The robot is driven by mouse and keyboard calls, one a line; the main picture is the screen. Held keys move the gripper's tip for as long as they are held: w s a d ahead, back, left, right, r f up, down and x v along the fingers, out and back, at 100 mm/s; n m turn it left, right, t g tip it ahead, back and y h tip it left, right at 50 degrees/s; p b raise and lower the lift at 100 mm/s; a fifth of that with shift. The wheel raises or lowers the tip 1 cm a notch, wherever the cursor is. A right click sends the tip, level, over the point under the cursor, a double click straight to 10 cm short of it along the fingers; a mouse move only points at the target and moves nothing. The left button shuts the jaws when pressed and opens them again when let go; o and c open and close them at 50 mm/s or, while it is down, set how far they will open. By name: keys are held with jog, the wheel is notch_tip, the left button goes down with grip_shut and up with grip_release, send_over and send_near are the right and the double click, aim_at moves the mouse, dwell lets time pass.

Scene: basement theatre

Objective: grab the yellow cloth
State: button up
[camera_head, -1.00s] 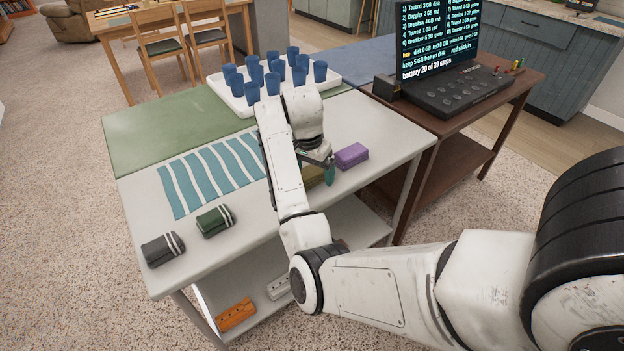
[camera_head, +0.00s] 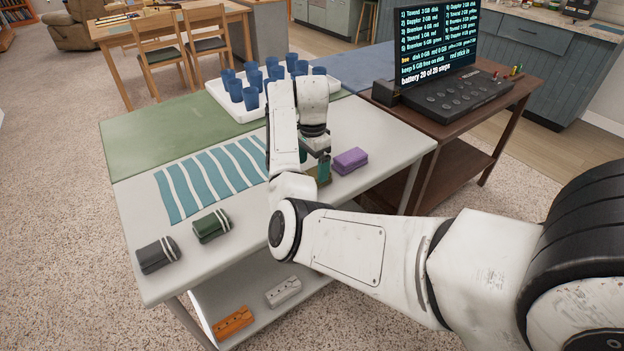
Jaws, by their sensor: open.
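A small olive-yellow folded cloth (camera_head: 316,180) lies on the pale part of the table (camera_head: 375,125), left of the purple cloth (camera_head: 350,160). Most of it is hidden behind my gripper and arm. My gripper (camera_head: 323,168) points down right at the yellow cloth, its teal fingertips low over or around it. The gripper is open. I cannot tell whether the fingers touch the cloth.
A dark grey cloth (camera_head: 157,255) and a green cloth (camera_head: 211,225) lie at the table's front left. A teal striped mat (camera_head: 205,180) lies flat behind them. A white tray (camera_head: 222,98) of several blue cups stands at the back. A console (camera_head: 450,93) is at right.

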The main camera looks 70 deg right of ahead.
aim_at(312, 174)
jog(key=shift+f, duration=2.3)
jog(key=c, duration=1)
jog(key=shift+c, duration=0.2)
jog(key=shift+r, duration=0.15)
